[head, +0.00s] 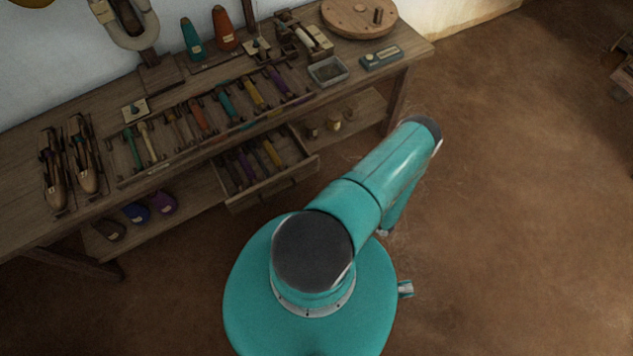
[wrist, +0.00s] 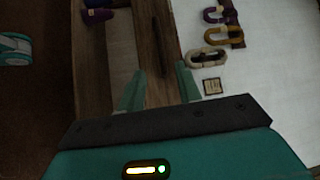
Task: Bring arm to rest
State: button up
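My arm is teal and folded in the head view, its upper links reaching up and right over the floor in front of the bench. My gripper shows in the wrist view (wrist: 161,70), with its two teal fingers apart and nothing visible between them. Beyond the fingers is the brown wooden bench (wrist: 115,60). In the head view the gripper's fingers are hidden behind the arm links.
The long bench (head: 100,90) carries two shuttles (head: 84,155), a rack of colored bobbins (head: 180,160), cones (head: 224,28), a grey tray (head: 327,71) and a round wooden disc (head: 360,16). An open drawer (head: 275,190) juts out.

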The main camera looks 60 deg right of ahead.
dwell(0.5)
jog(key=w+d+r+n+g+y, duration=0.2)
jog(key=w+r+n+g+y, duration=0.2)
jog(key=w+r+g, duration=0.55)
jog(key=w+d+r+n+g+y, duration=0.2)
jog(key=w+r+n+g+y, duration=0.25)
jog(key=r, duration=0.95)
jog(key=w+a+r+n+g+h, duration=0.25)
jog(key=w+a+r+h, duration=0.2)
jog(key=a+r, duration=0.5)
jog(key=w+a+r+n+g+h, duration=0.1)
jog(key=w+a+r+g+h, duration=0.3)
jog(key=a+r, duration=0.55)
jog(key=s+a+r+n+t+h, duration=0.1)
jog(key=s+a+r+t+h, duration=0.1)
jog(key=a+r, duration=0.3)
jog(key=s+a+r+n+t+h, duration=0.1)
jog(key=s+a+r+t, duration=0.1)
jog(key=a+r+t, duration=0.3)
notch_tip(320, 180, up, 5)
jog(key=shift+f+h, duration=0.15)
jog(key=shift+h, duration=0.25)
